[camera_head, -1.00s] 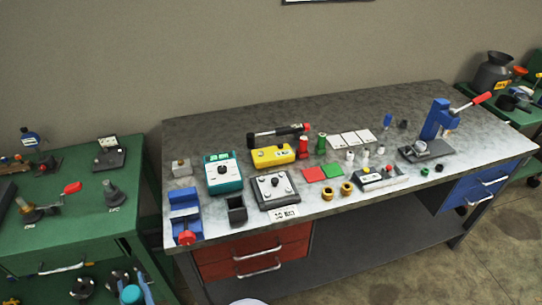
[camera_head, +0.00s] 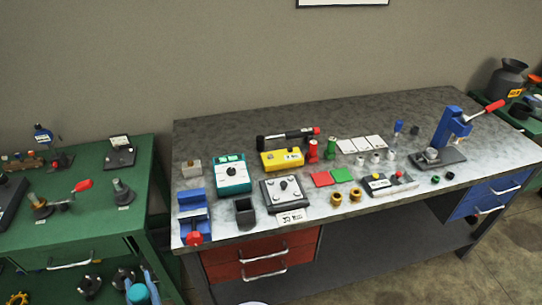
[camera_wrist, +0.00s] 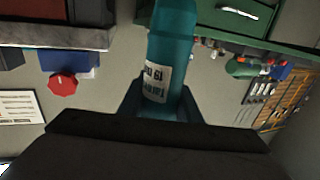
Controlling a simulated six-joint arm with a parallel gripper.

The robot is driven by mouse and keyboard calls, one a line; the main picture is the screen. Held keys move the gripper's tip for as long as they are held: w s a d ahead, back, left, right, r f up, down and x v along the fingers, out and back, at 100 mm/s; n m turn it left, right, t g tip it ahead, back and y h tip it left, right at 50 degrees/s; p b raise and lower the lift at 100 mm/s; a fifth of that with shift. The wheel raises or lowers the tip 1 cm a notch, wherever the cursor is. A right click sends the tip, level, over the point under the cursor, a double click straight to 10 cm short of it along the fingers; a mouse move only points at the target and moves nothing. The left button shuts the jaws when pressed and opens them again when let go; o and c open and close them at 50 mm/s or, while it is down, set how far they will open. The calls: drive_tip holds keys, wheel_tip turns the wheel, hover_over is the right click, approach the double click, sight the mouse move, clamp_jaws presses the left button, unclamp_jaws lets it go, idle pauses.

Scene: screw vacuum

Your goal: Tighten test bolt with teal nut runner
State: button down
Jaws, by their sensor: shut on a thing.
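The teal nut runner (camera_wrist: 172,45) is a teal cylinder with a white printed label in the wrist view. My gripper (camera_wrist: 163,104) is shut on it, one dark finger on each side; the tool's far end runs out of the top of the picture. I cannot tell which bolt is the test bolt.
A blue vise (camera_head: 192,205) stands at the bench's left front. A teal meter (camera_head: 233,179) and a yellow box (camera_head: 281,160) stand behind the plate. A blue press (camera_head: 452,130) with a red-tipped lever is at the right. A green cart (camera_head: 85,212) with tools stands left.

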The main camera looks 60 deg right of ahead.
idle(0.4)
drive_tip(key=w+d+r+m+g+h+p, duration=0.2)
drive_tip(key=w+d+r+h+p, duration=0.1)
drive_tip(key=w+d, duration=0.4)
drive_tip(key=w+d+r+m+g+h+p, duration=0.2)
drive_tip(key=w+d+r+p, duration=0.15)
drive_tip(key=w+d, duration=0.3)
drive_tip(key=w+d+r+m+g+h+p, duration=0.1)
drive_tip(key=w+d+r+g, duration=0.1)
drive_tip(key=d+r, duration=0.35)
drive_tip(key=w+d+r+m+g+h+p, duration=0.1)
drive_tip(key=d+r, duration=0.1)
drive_tip(key=d, duration=0.6)
drive_tip(key=s+d+r+m+g+p, duration=0.1)
drive_tip(key=s+d+r+m+g, duration=0.1)
drive_tip(key=s+d, duration=0.5)
drive_tip(key=s+d+r+m+g+h, duration=0.1)
drive_tip(key=s+d+r+g, duration=0.3)
drive_tip(key=d, duration=1.2)
drive_tip(key=s+d+r+m+g+h+p, duration=0.1)
drive_tip(key=s+d+r+m+g, duration=0.1)
drive_tip(key=s+d, duration=0.7)
drive_tip(key=d+r+m, duration=0.1)
drive_tip(key=d, duration=0.2)
drive_tip(key=shift+s+g+p, duration=0.3)
drive_tip(key=shift+s+g, duration=0.05)
drive_tip(key=shift+g, duration=0.05)
drive_tip(key=shift+f+b, duration=0.15)
drive_tip(key=shift+b, duration=0.25)
